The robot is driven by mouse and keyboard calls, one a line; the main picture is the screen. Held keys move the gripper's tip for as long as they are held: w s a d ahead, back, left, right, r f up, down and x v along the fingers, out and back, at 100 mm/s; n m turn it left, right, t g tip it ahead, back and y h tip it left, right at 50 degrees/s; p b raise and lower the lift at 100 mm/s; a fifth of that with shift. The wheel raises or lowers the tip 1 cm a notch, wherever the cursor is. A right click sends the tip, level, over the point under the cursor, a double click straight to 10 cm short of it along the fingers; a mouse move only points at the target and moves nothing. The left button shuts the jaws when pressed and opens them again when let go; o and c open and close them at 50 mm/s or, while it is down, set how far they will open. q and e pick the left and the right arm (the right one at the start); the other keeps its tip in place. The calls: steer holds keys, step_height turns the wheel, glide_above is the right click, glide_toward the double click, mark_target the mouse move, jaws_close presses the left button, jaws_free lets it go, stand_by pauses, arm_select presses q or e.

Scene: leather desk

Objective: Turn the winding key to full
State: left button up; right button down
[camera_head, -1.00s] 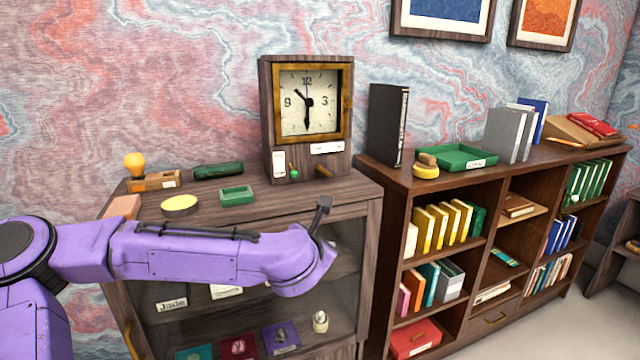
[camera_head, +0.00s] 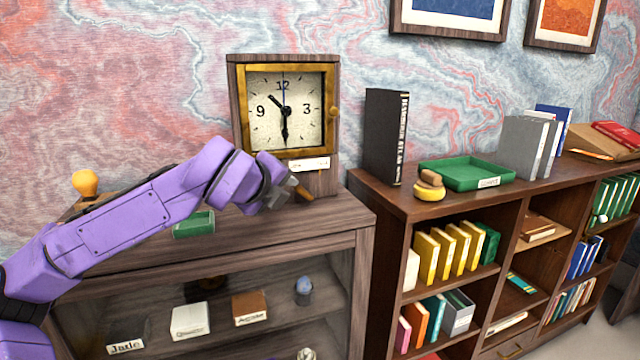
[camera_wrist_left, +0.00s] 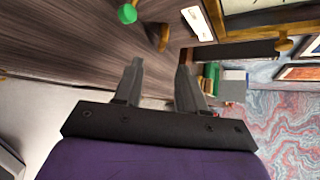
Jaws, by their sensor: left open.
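The wooden clock (camera_head: 284,110) stands on the low cabinet, its gold-framed face at about half past ten. A brass-brown key-like handle (camera_head: 300,188) sticks out of the clock's lower front, below a white label (camera_head: 309,164). In the left wrist view the handle (camera_wrist_left: 163,38) lies just beyond my open left gripper (camera_wrist_left: 160,64), roughly between the line of its fingertips and apart from them. A green knob (camera_wrist_left: 127,13) sits beside it there. In the head view my left gripper (camera_head: 284,188) is at the clock's lower front, hiding part of it. My right gripper is out of view.
A green tray (camera_head: 193,224) and an orange bulb (camera_head: 85,184) are on the cabinet near my left arm. To the right, a bookcase carries a black book (camera_head: 386,136), a yellow-and-wood object (camera_head: 430,186) and a larger green tray (camera_head: 466,173).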

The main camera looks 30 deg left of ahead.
mark_target(300, 191)
arm_select(q)
steer(key=shift+w+a+f, duration=0.1)
steer(key=shift+w+a, duration=0.05)
steer(key=shift+w, duration=0.35)
steer(key=shift+w+a+f, duration=0.1)
steer(key=shift+w+a, duration=0.05)
steer(key=shift+w, duration=0.35)
steer(key=p+x, duration=0.2)
steer(key=x, duration=0.7)
steer(key=shift+w+d+p, duration=0.1)
steer(key=shift+d+p, duration=0.05)
steer(key=shift+p, duration=0.25)
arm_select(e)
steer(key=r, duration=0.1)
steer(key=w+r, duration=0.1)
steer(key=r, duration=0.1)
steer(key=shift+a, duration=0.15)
arm_select(q)
jaws_close()
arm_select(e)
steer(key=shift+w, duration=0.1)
